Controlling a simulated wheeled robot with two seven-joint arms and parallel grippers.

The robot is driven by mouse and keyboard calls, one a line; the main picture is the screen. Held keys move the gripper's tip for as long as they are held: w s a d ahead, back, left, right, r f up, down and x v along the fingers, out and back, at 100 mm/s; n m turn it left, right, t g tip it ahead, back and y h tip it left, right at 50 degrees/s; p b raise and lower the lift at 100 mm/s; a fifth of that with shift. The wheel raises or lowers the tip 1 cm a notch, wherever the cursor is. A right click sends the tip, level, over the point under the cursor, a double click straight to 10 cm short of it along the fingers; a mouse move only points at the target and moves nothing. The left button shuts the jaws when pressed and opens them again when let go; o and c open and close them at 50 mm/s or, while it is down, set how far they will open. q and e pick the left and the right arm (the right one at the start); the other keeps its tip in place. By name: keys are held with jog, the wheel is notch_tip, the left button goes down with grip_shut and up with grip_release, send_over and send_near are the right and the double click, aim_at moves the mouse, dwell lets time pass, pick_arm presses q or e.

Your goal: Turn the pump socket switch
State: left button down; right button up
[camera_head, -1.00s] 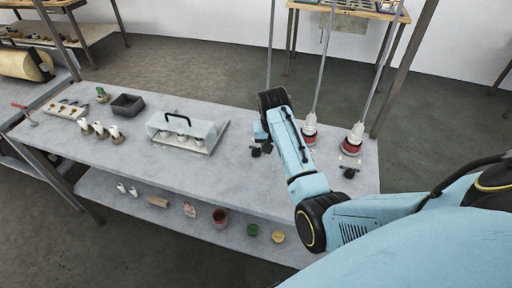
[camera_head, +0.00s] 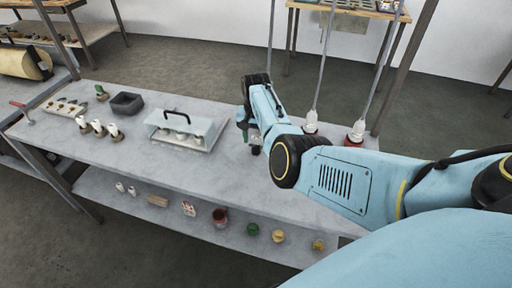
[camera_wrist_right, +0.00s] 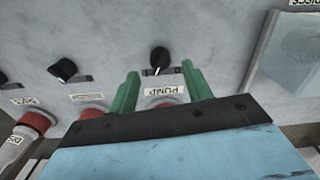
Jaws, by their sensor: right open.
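The pump socket switch is a black knob (camera_wrist_right: 160,57) on the grey panel, above the PUMP label (camera_wrist_right: 162,90) in the right wrist view. Its small pale mark points down toward the label. The red pump socket (camera_wrist_right: 165,105) is mostly hidden behind my gripper. My right gripper (camera_wrist_right: 160,70) is open, with one green finger on each side of the label and the fingertips just short of the knob; I cannot tell contact. In the head view my right gripper (camera_head: 244,132) is over the bench beside a dark knob (camera_head: 255,149). My left gripper is not in view.
Another black knob (camera_wrist_right: 63,70) and red-ringed sockets lie left in the wrist view. A clear-covered box (camera_head: 185,130) with a black handle stands left of my gripper. White-and-red plugs (camera_head: 356,130) with upright cables stand behind my arm. A dark tray (camera_head: 127,104) sits farther left.

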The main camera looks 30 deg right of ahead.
aim_at(256, 146)
jog(key=shift+f+b, duration=0.6)
jog(key=shift+f, duration=1.4)
jog(key=shift+c, duration=0.4)
jog(key=c, duration=0.9)
